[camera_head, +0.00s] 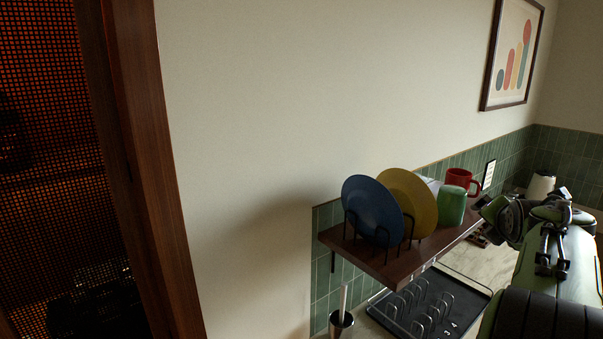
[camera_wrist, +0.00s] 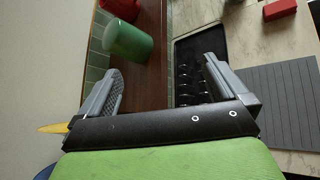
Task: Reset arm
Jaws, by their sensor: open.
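My gripper (camera_wrist: 160,72) is open, with its two grey fingers spread and nothing between them. In the wrist view the dark wooden shelf (camera_wrist: 150,75) and a black rack tray (camera_wrist: 182,45) show beyond the fingers. A green cup (camera_wrist: 128,40) is on the shelf, near the left finger in the picture and apart from it. In the head view my green arm reaches in from the right, beside the right end of the shelf (camera_head: 385,268). The fingers are hard to make out there.
The shelf holds a blue plate (camera_head: 369,208) and a yellow plate (camera_head: 423,200) upright in racks, and a red mug (camera_head: 460,180). The rack tray (camera_head: 440,310) lies below on the counter. A ribbed grey mat (camera_wrist: 280,100) and red object (camera_wrist: 280,9) show at right.

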